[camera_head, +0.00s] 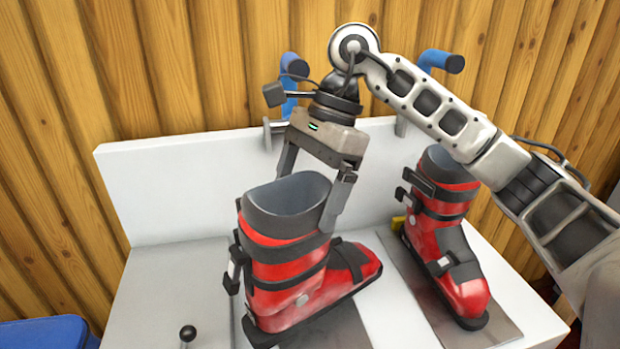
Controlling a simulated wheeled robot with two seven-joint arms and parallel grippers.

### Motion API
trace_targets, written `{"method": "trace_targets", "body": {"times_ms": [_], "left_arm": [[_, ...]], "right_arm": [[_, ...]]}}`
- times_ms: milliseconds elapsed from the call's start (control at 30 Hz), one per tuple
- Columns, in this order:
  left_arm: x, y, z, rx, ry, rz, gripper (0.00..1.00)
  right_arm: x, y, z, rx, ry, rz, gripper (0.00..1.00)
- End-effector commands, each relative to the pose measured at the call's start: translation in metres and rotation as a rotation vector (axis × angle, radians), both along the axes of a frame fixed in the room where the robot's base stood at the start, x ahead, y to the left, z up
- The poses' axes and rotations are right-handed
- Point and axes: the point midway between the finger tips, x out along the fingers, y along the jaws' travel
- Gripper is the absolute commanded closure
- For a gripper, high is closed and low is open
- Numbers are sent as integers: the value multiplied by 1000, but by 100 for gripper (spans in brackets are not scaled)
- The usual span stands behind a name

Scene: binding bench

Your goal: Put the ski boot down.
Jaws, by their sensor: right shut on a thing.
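A red and dark grey ski boot (290,265) is upright in the middle of the view, toe to the right. My right gripper (305,203) comes down from above and is shut on its upper cuff, one finger at the near right side and the other partly hidden behind the rim. The boot is over a dark grey plate (345,330) on the white bench; I cannot tell whether its sole touches. A second, similar boot (447,240) stands on another dark plate (400,268) to the right. My left gripper is not in view.
The white bench (175,285) has an upright back panel (190,190) with blue-handled parts (290,75) behind it. A black-knobbed lever (187,334) stands at the front left. A blue object (45,333) is at the lower left corner. Wooden planks form the wall.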

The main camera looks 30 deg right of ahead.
Motion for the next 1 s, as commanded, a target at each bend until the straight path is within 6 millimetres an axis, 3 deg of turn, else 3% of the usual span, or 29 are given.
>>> {"method": "trace_targets", "body": {"times_ms": [267, 567, 967, 1000], "left_arm": [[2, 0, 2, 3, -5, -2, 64], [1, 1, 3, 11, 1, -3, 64], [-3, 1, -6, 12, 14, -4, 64], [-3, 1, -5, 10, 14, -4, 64]], "right_arm": [[10, -3, -9, 6, -4, -1, 77], [14, -4, -43, 3, -3, 1, 77], [14, -4, -49, 4, -6, 0, 77], [14, -5, -51, 0, -1, 1, 1]]}}
